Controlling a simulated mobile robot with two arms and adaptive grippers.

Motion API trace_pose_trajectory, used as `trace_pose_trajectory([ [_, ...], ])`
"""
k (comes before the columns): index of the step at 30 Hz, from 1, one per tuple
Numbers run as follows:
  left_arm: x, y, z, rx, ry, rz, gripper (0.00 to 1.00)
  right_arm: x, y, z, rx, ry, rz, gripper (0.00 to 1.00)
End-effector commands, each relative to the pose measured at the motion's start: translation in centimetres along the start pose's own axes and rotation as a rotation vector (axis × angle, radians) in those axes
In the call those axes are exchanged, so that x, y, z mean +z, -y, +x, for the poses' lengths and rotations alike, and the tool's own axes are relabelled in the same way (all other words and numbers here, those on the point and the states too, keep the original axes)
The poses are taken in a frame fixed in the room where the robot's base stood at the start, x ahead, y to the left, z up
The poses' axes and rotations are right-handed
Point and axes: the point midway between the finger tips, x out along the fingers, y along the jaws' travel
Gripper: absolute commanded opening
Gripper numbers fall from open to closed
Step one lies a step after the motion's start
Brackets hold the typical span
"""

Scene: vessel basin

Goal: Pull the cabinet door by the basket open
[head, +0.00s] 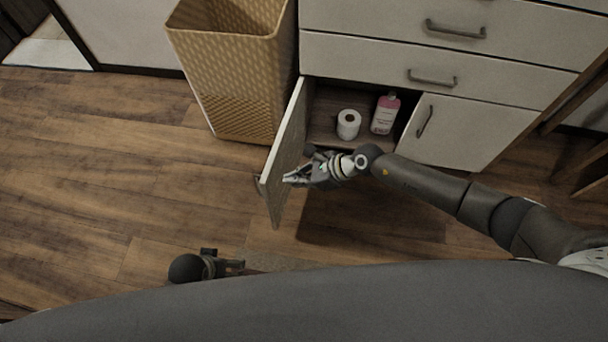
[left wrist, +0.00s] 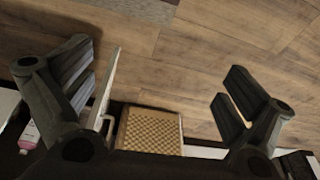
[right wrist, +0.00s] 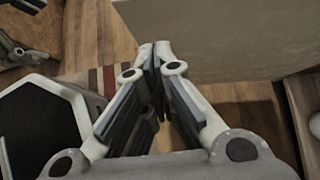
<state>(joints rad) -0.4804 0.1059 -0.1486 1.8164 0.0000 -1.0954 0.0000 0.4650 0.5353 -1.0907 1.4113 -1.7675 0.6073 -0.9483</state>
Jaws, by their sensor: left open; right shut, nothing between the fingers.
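The cabinet door (head: 284,150) by the basket stands wide open in the head view, swung out from the cabinet's left side. Its inner face (right wrist: 220,38) fills the top of the right wrist view. My right gripper (head: 290,179) is shut and empty, close to the inner face near the door's free edge; I cannot tell whether it touches. My left gripper (head: 236,264) is low in the head view, apart from the door. In the left wrist view it is open and empty (left wrist: 160,85), with the door (left wrist: 110,85) and its handle (left wrist: 109,124) beyond.
The wicker basket (head: 232,65) stands left of the door. A paper roll (head: 348,124) and a pink-topped bottle (head: 385,114) stand inside the open cabinet. The right cabinet door (head: 465,130) is closed, with drawers (head: 430,68) above. The wooden floor (head: 110,180) at left is clear.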

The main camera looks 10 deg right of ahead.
Motion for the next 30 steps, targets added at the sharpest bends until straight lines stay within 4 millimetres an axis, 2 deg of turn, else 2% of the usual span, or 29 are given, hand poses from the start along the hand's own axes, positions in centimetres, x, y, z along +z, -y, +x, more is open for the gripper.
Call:
trace_pose_trajectory([
  [6, 1.6, -0.1, 2.4, 0.002, 0.017, 0.003, 1.00, 2.1, -0.3, 1.8, -0.012, 0.005, 0.011, 0.00],
  [12, 2.1, -0.2, 3.2, 0.003, 0.020, 0.004, 1.00, 3.0, -0.5, 3.0, -0.013, 0.002, 0.011, 0.00],
  [27, 2.0, -0.1, 3.1, 0.002, 0.021, 0.003, 1.00, 2.6, -0.2, 2.9, -0.013, 0.002, 0.011, 0.00],
  [30, 1.1, -0.2, 2.0, 0.003, 0.008, 0.002, 1.00, 2.3, 0.3, 2.6, -0.015, 0.001, 0.011, 0.00],
])
